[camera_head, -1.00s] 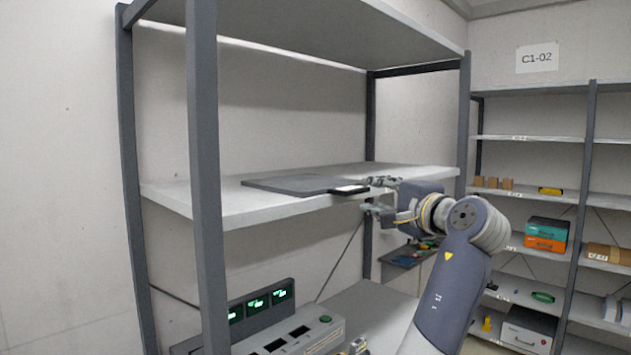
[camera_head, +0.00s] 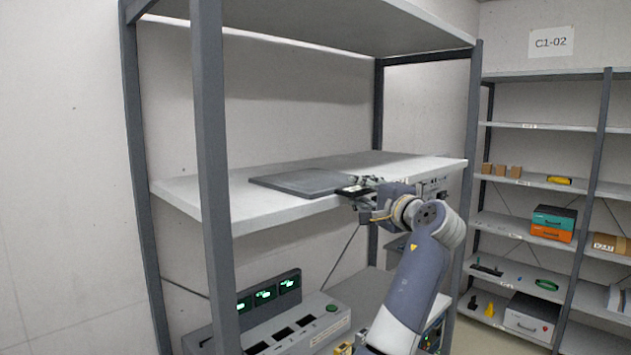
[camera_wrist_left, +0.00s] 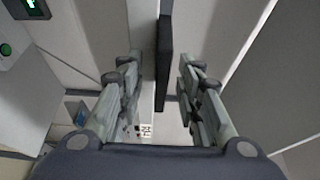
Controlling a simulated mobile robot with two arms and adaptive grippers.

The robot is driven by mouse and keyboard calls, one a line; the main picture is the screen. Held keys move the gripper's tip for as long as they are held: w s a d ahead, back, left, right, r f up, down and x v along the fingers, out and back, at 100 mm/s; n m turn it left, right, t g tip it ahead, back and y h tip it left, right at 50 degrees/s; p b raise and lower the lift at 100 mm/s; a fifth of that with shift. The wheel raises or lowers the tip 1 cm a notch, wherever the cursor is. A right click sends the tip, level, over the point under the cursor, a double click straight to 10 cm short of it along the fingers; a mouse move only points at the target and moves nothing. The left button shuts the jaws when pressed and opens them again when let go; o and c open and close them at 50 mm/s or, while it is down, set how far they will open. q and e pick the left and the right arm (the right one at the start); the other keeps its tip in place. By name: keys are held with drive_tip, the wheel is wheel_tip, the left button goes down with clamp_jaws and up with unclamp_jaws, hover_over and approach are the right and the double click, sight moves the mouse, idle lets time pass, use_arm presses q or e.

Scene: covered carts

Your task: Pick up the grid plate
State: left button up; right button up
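The grid plate (camera_head: 298,183) is a thin dark grey plate lying flat on the middle shelf (camera_head: 205,192), near its front edge. My left gripper (camera_head: 357,189) is at the plate's right front end, at shelf height. In the left wrist view the plate (camera_wrist_left: 165,50) shows edge-on as a dark strip. My left gripper's fingers (camera_wrist_left: 160,95) are open on either side of the strip, with gaps on both sides. The far part of the plate is out of the wrist view. My right gripper is not in view.
The front shelf post (camera_head: 212,170) stands left of the plate. A grey device with green displays (camera_head: 265,293) sits below. A second rack (camera_head: 535,128) with small boxes stands at the right. The middle shelf is otherwise clear.

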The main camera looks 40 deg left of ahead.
use_arm(q)
drive_tip(key=shift+d, duration=0.1)
clamp_jaws()
drive_tip(key=shift+r, duration=0.15)
drive_tip(key=shift+r, duration=0.1)
